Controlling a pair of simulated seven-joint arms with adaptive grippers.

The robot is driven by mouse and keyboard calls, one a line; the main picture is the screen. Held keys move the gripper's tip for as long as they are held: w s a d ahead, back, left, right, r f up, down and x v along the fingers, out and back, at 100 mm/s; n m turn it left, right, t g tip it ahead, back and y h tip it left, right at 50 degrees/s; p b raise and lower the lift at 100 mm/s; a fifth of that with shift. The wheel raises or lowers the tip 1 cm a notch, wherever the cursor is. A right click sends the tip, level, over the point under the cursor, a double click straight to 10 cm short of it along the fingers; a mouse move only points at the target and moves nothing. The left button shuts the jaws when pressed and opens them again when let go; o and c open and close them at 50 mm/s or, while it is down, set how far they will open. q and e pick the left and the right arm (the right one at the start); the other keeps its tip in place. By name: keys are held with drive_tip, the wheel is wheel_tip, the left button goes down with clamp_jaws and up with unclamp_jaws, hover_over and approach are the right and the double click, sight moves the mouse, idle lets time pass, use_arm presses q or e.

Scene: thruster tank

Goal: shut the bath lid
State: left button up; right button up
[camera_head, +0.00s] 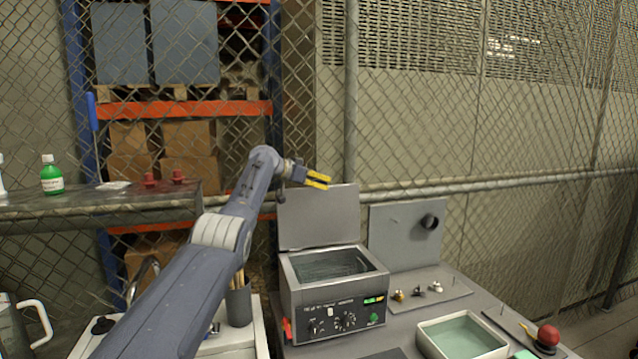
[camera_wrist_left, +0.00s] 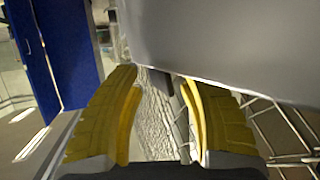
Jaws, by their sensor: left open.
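The bath lid (camera_head: 319,219) is a grey panel standing upright, open, at the back of the ultrasonic bath (camera_head: 337,297). The bath is a metal box with an open basin on top and knobs, a display and a green button in front. My left gripper (camera_head: 318,181) has yellow fingers and is open at the lid's upper edge. In the left wrist view the yellow fingers (camera_wrist_left: 160,115) are apart with nothing between them, and a grey surface fills the upper right, very near the fingertips. I cannot tell whether they touch. My right gripper is out of view.
A grey upright panel (camera_head: 407,235) with a dark round knob stands right of the bath, with several small fittings before it. A green-lined tray (camera_head: 462,337) and a red ball-topped object (camera_head: 547,337) lie at front right. A wire fence (camera_head: 420,120) runs behind.

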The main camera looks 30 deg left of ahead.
use_arm(q)
clamp_jaws()
idle(0.3)
drive_tip(key=shift+r, duration=0.1)
